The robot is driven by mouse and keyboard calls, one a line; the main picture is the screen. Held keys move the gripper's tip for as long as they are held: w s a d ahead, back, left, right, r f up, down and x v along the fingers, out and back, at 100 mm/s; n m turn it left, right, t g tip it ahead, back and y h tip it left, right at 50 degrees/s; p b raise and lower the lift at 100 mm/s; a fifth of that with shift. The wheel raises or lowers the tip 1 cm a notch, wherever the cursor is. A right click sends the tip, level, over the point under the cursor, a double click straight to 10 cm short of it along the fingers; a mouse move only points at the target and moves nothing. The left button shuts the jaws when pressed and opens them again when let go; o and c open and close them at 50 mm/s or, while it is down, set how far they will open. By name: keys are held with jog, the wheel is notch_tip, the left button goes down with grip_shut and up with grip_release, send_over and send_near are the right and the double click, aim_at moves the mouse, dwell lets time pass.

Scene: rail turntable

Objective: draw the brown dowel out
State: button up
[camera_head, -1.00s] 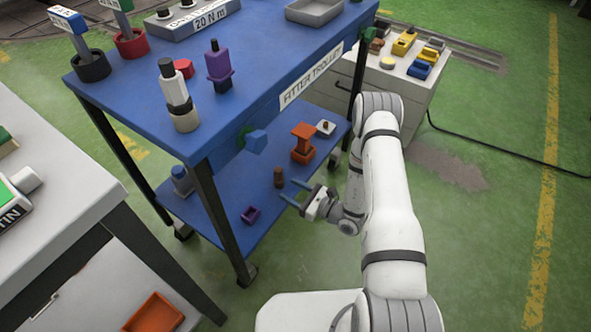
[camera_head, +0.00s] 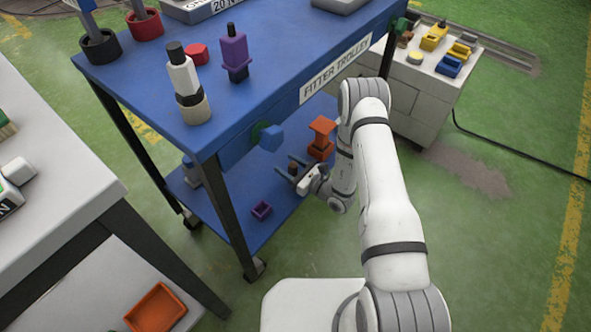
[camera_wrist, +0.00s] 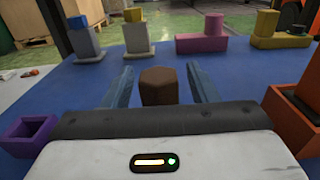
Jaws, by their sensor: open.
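The brown dowel (camera_wrist: 158,87) stands upright on the blue lower shelf (camera_wrist: 75,82) of the trolley. In the wrist view it is between the two blue fingers of my gripper (camera_wrist: 163,86), with a gap showing on each side. In the head view, my gripper (camera_head: 291,176) reaches in over the lower shelf, and the dowel (camera_head: 294,166) is partly hidden by it. My gripper is open. The foot of the dowel is hidden behind the gripper body, so I cannot tell what it sits in.
A small purple open box (camera_head: 261,210) is left of my gripper on the lower shelf. An orange stand (camera_head: 321,138) is close behind on the right. The blue trolley top (camera_head: 135,75) overhangs the shelf. A dark trolley leg (camera_head: 231,215) stands at the front left.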

jog(key=shift+c, duration=0.4)
grip_shut()
dwell(0.5)
